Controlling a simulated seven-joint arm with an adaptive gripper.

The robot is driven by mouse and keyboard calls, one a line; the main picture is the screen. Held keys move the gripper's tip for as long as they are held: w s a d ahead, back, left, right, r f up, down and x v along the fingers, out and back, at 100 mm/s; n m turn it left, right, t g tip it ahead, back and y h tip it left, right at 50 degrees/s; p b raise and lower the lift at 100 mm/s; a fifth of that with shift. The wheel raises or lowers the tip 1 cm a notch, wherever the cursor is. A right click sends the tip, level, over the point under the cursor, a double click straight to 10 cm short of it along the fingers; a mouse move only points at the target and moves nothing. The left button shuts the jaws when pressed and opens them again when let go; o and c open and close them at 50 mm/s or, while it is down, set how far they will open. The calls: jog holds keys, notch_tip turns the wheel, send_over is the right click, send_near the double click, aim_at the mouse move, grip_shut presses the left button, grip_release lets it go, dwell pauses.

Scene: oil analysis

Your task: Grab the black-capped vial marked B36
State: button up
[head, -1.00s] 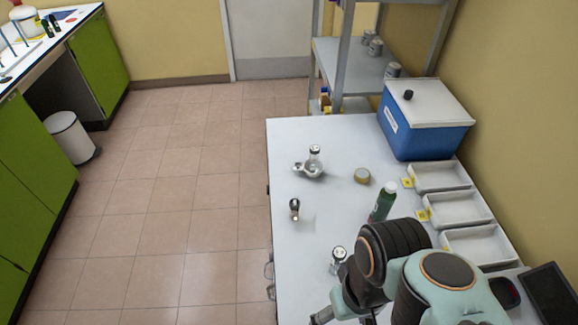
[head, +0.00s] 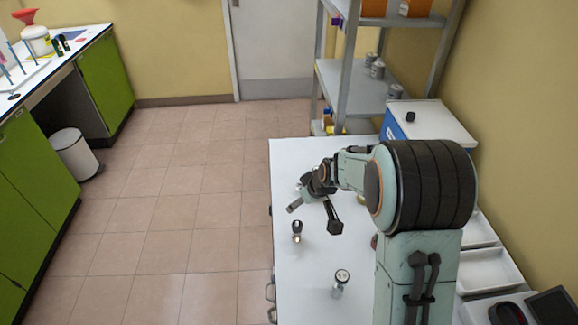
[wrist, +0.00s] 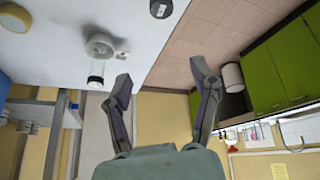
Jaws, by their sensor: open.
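No marking B36 can be read on any vial. A small dark-looking vial (head: 297,231) stands on the white table; the wrist view shows a vial top (wrist: 161,8) at its upper edge. A clear vial with a grey and black cap (head: 340,284) stands nearer the front. Another capped vial (wrist: 96,79) is at a small round white device (wrist: 102,47) in the wrist view; my arm mostly hides these in the head view. My gripper (head: 314,215) is open and empty above the table, also seen in the wrist view (wrist: 161,75).
A blue box with a white lid (head: 432,122) stands at the back right, partly hidden by my arm. White trays (head: 487,270) line the right side. A metal shelf (head: 345,75) stands behind the table. The table's left edge borders open floor.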

aim_at(299, 226)
jog(key=shift+g, duration=0.7)
jog(key=f, duration=0.3)
jog(key=s+f, duration=0.1)
jog(key=f, duration=0.2)
jog(key=shift+s+d+f, duration=0.1)
jog(key=shift+s+f, duration=0.05)
jog(key=shift+s, duration=0.05)
jog(key=x, duration=0.5)
jog(key=shift+w+f, duration=0.2)
jog(key=shift+f, duration=0.2)
grip_shut()
